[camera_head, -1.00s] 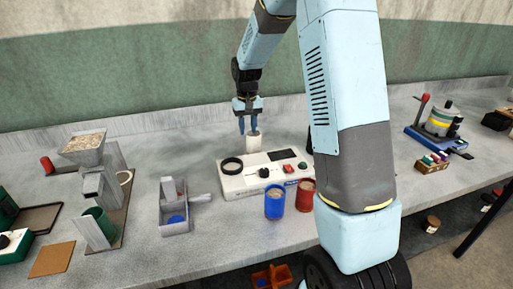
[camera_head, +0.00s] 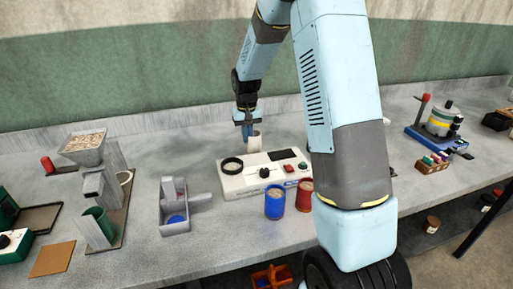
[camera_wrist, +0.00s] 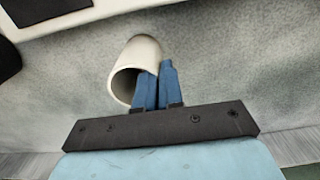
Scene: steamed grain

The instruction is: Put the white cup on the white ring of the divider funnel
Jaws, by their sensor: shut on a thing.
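The white cup (camera_head: 255,143) is just behind the white device with a dark ring and knobs. My gripper (camera_head: 246,136) is at its left rim. In the wrist view, my gripper (camera_wrist: 158,75) has its blue fingers close together on the cup wall, one inside the mouth and one outside; the cup (camera_wrist: 134,62) shows its open mouth. Whether the cup touches the table cannot be told. The divider funnel (camera_head: 84,147) stands at the left, a grey hopper with grain on a brown base.
The white device (camera_head: 240,183) stands in front of the cup. Blue (camera_head: 275,203) and red (camera_head: 304,196) containers stand before it. A grey tray (camera_head: 176,226) with a blue disc lies between funnel and device. The table between funnel and device is clear behind the tray.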

